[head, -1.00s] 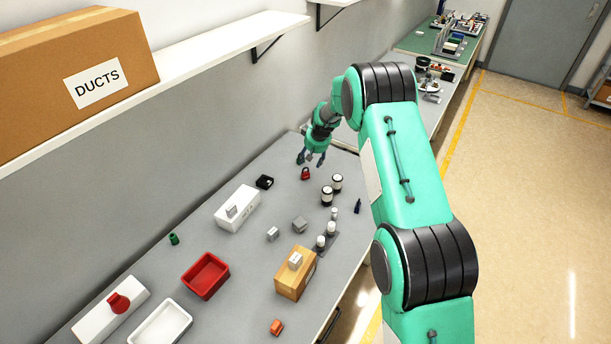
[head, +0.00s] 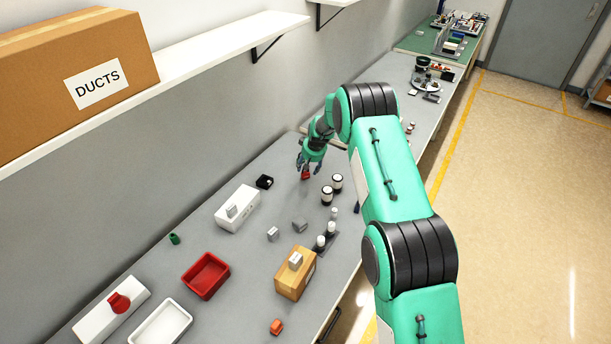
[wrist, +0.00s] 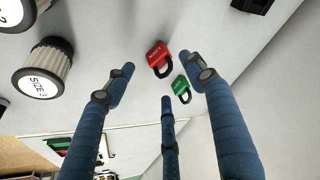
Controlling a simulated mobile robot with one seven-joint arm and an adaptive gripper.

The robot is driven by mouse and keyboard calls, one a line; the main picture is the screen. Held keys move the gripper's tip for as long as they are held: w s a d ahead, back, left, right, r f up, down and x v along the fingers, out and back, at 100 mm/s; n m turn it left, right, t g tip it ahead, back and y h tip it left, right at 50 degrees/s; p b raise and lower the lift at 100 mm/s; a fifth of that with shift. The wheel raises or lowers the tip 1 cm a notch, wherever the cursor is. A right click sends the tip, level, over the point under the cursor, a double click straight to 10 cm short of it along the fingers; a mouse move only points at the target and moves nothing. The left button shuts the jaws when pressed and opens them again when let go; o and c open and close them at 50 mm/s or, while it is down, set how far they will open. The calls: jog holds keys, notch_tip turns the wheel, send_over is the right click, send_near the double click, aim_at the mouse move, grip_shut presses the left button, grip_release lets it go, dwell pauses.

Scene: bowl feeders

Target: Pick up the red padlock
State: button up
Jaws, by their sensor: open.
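The red padlock (head: 305,176) lies on the grey bench at its far end. In the wrist view the red padlock (wrist: 158,56) shows its body and dark shackle, a little beyond my fingertips and roughly between them. A green padlock (wrist: 181,87) lies right beside it, close to the shackle. My gripper (head: 308,168) is over the red padlock in the head view and hides part of it. In the wrist view my gripper (wrist: 160,75) has its blue fingers spread wide, with nothing between them.
Black-and-white cylinders, one marked SIZE 3 (wrist: 43,72), stand near the padlocks; they also show in the head view (head: 327,195). A black item (head: 264,182) lies to the left. A white box (head: 237,211) and red tray (head: 206,277) are nearer.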

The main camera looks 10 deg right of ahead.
aim_at(306, 172)
jog(key=shift+w+f, duration=0.2)
jog(key=shift+f, duration=0.25)
jog(key=shift+f, duration=0.1)
jog(key=shift+x, duration=2.5)
jog(key=shift+a, duration=0.15)
grip_shut()
